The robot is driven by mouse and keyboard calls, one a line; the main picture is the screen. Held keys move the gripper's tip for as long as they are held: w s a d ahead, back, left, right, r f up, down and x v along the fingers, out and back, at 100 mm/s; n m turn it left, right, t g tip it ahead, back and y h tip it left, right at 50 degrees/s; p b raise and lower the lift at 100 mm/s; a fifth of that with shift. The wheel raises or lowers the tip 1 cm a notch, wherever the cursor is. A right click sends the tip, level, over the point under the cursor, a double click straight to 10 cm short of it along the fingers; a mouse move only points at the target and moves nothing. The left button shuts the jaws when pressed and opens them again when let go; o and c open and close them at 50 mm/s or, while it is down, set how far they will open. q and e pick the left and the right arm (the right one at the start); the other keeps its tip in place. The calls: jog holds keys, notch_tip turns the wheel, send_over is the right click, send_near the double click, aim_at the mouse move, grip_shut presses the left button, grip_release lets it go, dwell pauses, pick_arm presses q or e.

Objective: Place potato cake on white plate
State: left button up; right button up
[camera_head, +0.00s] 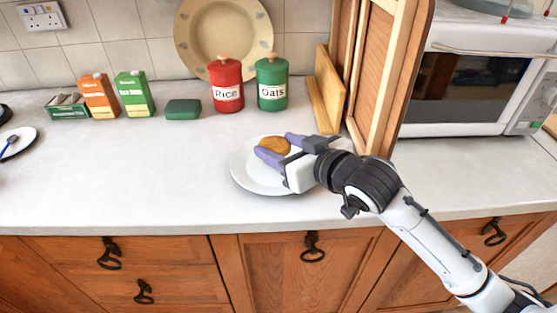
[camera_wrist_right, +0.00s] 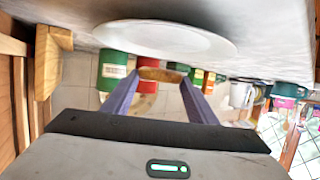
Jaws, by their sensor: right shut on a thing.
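The potato cake (camera_head: 274,146) is a flat golden-brown piece between the purple fingers of my right gripper (camera_head: 280,146). The white plate (camera_head: 243,178) lies on the counter under the gripper. In the right wrist view the fingers (camera_wrist_right: 160,85) are shut on the potato cake (camera_wrist_right: 162,74), and the plate (camera_wrist_right: 165,40) appears at the top, upside down. The cake appears apart from the plate in that view; the size of the gap is hard to tell. My left gripper is in neither view.
A red Rice canister (camera_head: 226,87) and a green Oats canister (camera_head: 272,85) stand behind the plate. A wooden cabinet door (camera_head: 388,75) and boards (camera_head: 328,88) stand close on the right. Cartons (camera_head: 134,94) stand at the left. The counter (camera_head: 130,175) left of the plate is clear.

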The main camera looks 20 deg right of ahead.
jog(key=shift+f, duration=2.15)
jog(key=o, duration=1.1)
jog(key=shift+c, duration=0.2)
jog(key=shift+r, duration=0.2)
jog(key=v, duration=1.2)
jog(key=shift+f, duration=0.1)
